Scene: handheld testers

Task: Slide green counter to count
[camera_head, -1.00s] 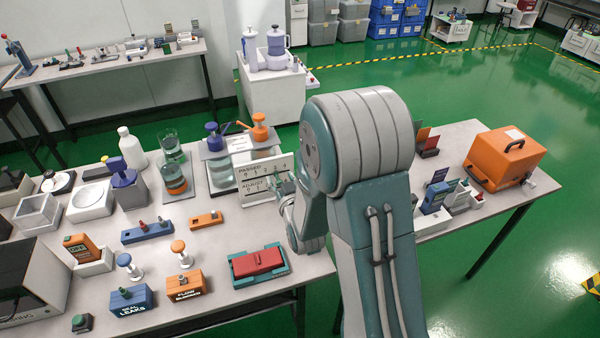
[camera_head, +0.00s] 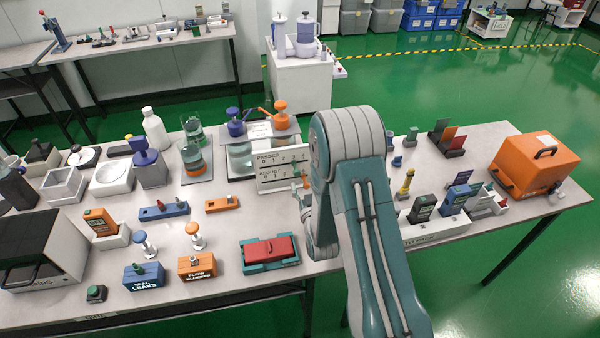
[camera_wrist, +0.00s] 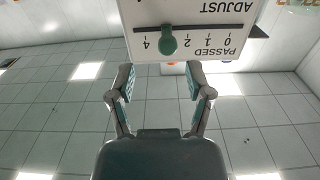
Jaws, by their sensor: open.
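The white counter board (camera_wrist: 200,45) shows upside down in the wrist view, with PASSED and ADJUST lettering and a dark slot. The round green counter (camera_wrist: 168,42) sits at this slot between the 2 and the 4, over the place of the 3. My gripper (camera_wrist: 162,75) is open and empty, its two fingers apart, with the counter beyond the fingertips and roughly between them; they look apart from it. In the head view the board (camera_head: 283,157) stands on the table left of my arm, which hides its right end; the green counter is not clear there.
Blue and orange pump bottles (camera_head: 237,125) stand close behind the board. A red and green case (camera_head: 269,252) lies in front of it. Right of my arm are a white holder with upright devices (camera_head: 435,228) and an orange case (camera_head: 540,162).

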